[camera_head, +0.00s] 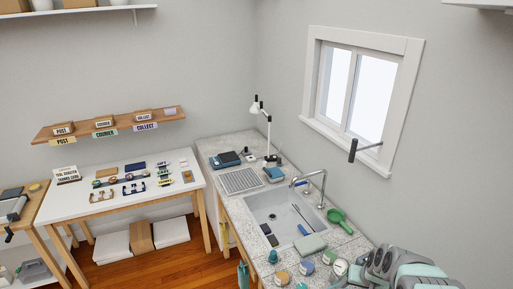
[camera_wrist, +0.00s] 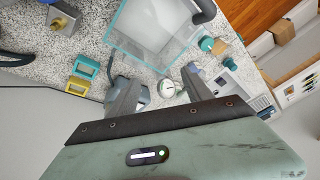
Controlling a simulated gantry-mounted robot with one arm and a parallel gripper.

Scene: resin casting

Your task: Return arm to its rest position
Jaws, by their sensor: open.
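My gripper (camera_wrist: 156,80) shows in the wrist view with its two grey fingers spread apart. Nothing is held between them. Beyond the fingertips lies a speckled stone worktop (camera_wrist: 95,45), with a small round white dial (camera_wrist: 167,88) in the gap between the fingers as seen from the wrist. I cannot tell how far it is from the fingertips. In the head view my mint and grey arm (camera_head: 405,266) is at the bottom right corner, beside the counter's near end. The gripper itself cannot be made out there.
A clear glass-walled box (camera_wrist: 150,22) stands beyond the fingers. Yellow (camera_wrist: 78,86) and teal (camera_wrist: 86,66) frames lie to the left. The head view shows a sink (camera_head: 280,215), a faucet (camera_head: 318,185), a green scoop (camera_head: 338,218) and several jars near my arm. Open air lies above the counter.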

